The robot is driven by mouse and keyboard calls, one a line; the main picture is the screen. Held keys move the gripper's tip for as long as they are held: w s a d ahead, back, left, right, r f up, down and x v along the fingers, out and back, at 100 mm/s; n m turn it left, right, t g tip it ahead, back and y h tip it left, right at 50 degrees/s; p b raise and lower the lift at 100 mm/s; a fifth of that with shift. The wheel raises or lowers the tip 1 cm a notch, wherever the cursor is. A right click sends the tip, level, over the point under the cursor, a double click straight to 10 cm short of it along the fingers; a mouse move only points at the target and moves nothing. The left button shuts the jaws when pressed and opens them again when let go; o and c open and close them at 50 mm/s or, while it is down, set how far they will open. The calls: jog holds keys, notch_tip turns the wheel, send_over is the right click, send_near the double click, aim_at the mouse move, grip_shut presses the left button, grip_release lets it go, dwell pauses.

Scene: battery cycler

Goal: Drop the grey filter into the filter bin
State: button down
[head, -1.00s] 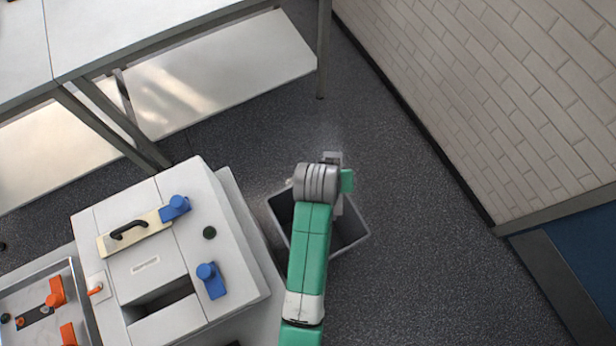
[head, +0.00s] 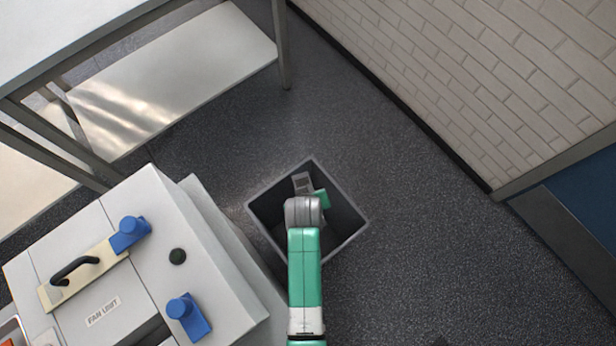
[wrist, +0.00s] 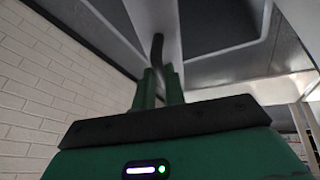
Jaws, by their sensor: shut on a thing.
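The filter bin (head: 349,236) is a square, open, dark grey box on the floor, seen from above in the head view. My arm reaches over it, with its end above or inside the opening; the exact height is hard to judge. In the wrist view my gripper (wrist: 158,86) has its green fingers close together on a narrow dark piece (wrist: 157,50), which I take to be part of the grey filter. The rest of the filter cannot be clearly told from the pale surfaces behind it. In the head view my wrist hides the grip.
A pale grey fan unit (head: 205,255) with blue knobs and a black handle stands close left of the bin. A bench (head: 180,75) is at upper left, a brick wall (head: 480,80) at right. Floor right of the bin is clear.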

notch_tip(320, 180, down, 4)
jog(key=b, duration=0.3)
jog(key=shift+f, duration=0.2)
jog(key=shift+r, duration=0.1)
jog(key=c, duration=1.4)
grip_release()
jog(key=p+v, duration=0.3)
jog(key=v, duration=0.5)
jog(key=shift+p, duration=0.3)
jog(key=shift+w, duration=0.1)
